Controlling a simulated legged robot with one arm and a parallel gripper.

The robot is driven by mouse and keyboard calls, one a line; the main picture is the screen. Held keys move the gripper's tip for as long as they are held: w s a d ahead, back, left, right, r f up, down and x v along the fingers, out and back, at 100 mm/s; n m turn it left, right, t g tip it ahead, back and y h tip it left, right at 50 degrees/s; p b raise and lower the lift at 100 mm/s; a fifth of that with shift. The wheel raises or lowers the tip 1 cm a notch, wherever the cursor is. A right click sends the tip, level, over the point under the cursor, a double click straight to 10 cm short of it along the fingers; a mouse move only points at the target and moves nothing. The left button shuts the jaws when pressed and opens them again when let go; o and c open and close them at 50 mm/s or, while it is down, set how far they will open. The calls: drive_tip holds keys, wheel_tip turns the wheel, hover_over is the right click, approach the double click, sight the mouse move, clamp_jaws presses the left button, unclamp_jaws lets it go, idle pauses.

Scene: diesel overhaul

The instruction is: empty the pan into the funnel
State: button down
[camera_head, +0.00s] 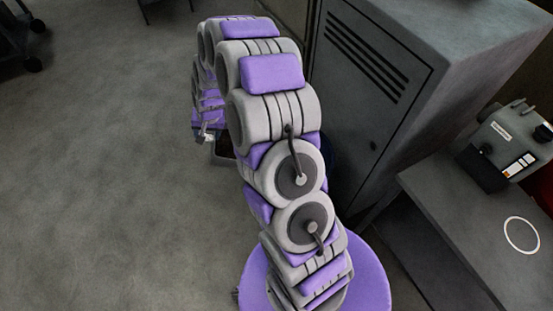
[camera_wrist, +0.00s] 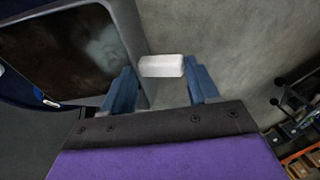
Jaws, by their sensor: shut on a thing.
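The pan (camera_wrist: 147,95) is a grey, rectangular, shallow vessel at the upper left of the wrist view, with dark, glossy contents (camera_wrist: 65,55). A pale block-shaped grip (camera_wrist: 161,66) at its side sits between the two blue fingers of my gripper (camera_wrist: 162,88), which is shut on it. In the head view a small part of the pan (camera_head: 221,158) shows beside my arm, above the floor; my arm hides the rest. I cannot make out the funnel. A dark blue curved edge (camera_wrist: 14,88) shows beyond the pan in the wrist view, and I cannot tell what it belongs to.
A grey vented cabinet (camera_head: 365,95) stands right of my arm. A grey bench (camera_head: 465,235) at the right bears a machine (camera_head: 508,145) and a white ring (camera_head: 521,235). The floor at left is open. A rack (camera_wrist: 303,160) shows at the wrist view's lower right.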

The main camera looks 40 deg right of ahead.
drive_tip(key=shift+r, duration=0.15)
drive_tip(key=shift+s+d+r+t+y+b, duration=0.35)
drive_tip(key=shift+d+r, duration=0.2)
drive_tip(key=shift+r, duration=0.3)
idle(0.3)
drive_tip(key=shift+s+d+r+t+y+b, duration=0.15)
drive_tip(key=shift+s+d+r+y+b, duration=0.1)
drive_tip(key=shift+d+r+b, duration=0.15)
drive_tip(key=shift+s+d+r+t+y+b, duration=0.15)
drive_tip(key=shift+s+d+r+y, duration=0.1)
drive_tip(key=shift+r, duration=0.25)
drive_tip(key=shift+s+d+r+t+y+b, duration=0.25)
drive_tip(key=shift+d+r+b, duration=0.1)
drive_tip(key=shift+r, duration=0.1)
drive_tip(key=shift+s+d+r+t+y+b, duration=0.1)
drive_tip(key=shift+s+d+r+y+b, duration=0.1)
drive_tip(key=shift+s+d+r+b, duration=0.15)
drive_tip(key=shift+r, duration=0.1)
drive_tip(key=shift+s+d+r+t+y+b, duration=0.3)
drive_tip(key=shift+s+d+r+y+b, duration=0.15)
drive_tip(key=shift+d+r, duration=0.3)
